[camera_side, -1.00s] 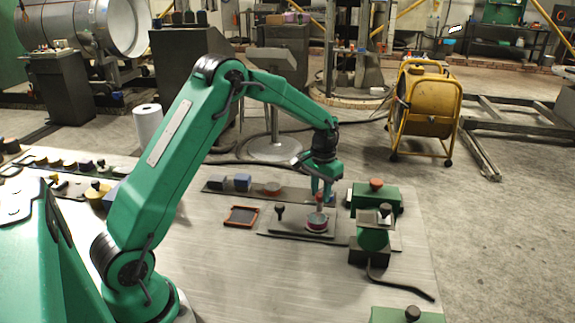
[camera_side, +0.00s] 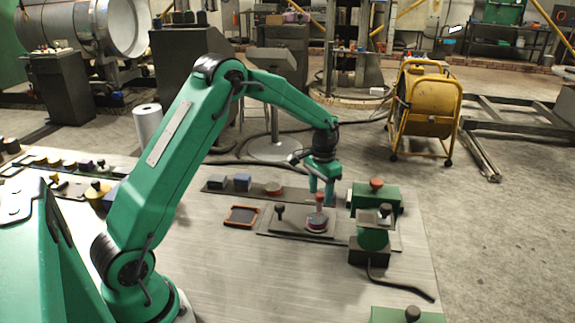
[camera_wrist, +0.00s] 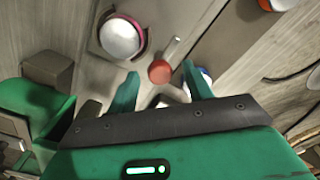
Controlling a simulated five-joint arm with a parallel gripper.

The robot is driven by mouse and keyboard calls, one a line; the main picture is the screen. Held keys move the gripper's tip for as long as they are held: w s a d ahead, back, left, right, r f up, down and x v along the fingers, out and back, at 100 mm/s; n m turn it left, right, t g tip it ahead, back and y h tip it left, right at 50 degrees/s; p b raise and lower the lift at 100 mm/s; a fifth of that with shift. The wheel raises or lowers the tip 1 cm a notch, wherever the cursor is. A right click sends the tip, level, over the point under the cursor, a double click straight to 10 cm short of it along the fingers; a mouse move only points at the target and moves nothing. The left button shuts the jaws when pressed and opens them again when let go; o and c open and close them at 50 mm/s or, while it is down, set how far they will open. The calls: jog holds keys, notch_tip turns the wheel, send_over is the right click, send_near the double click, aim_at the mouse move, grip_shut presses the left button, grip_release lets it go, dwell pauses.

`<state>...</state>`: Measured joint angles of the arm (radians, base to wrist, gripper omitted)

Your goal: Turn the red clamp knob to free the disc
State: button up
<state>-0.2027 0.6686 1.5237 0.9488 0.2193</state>
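In the wrist view, the red knob (camera_wrist: 160,71) appears between the fingertips of my gripper (camera_wrist: 160,70), with a visible gap on each side. The disc (camera_wrist: 121,38) shows there as a pale dome with a pink rim, left of the knob. I cannot tell the fingers' exact height against the knob.
A green fixture (camera_side: 376,198) with an orange-red knob stands close on the right, with a dark-topped green post (camera_side: 373,236) in front. A small black knob (camera_side: 280,211) stands left of the disc. An orange-edged tray (camera_side: 242,215) lies farther left.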

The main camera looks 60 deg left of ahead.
aim_at(320, 195)
jog(key=shift+r, duration=0.1)
jog(key=shift+r, duration=3.8)
jog(key=shift+s+d+r, duration=0.15)
jog(key=shift+s+r, duration=0.05)
jog(key=shift+r, duration=0.2)
jog(key=s+d+r+t, duration=0.1)
jog(key=s+d+r, duration=0.25)
jog(key=s, duration=0.35)
jog(key=s+d+r+t, duration=0.2)
jog(key=s+r, duration=0.3)
jog(key=s, duration=0.2)
jog(key=s+d+r+t, duration=0.1)
jog(key=s+d+r, duration=0.25)
jog(key=s, duration=0.35)
jog(key=s+d+f+t, duration=0.1)
jog(key=s+f, duration=0.1)
jog(key=s, duration=0.5)
jog(key=shift+s+d+t, duration=0.15)
jog(key=shift+s+t, duration=0.15)
jog(key=shift+s, duration=0.1)
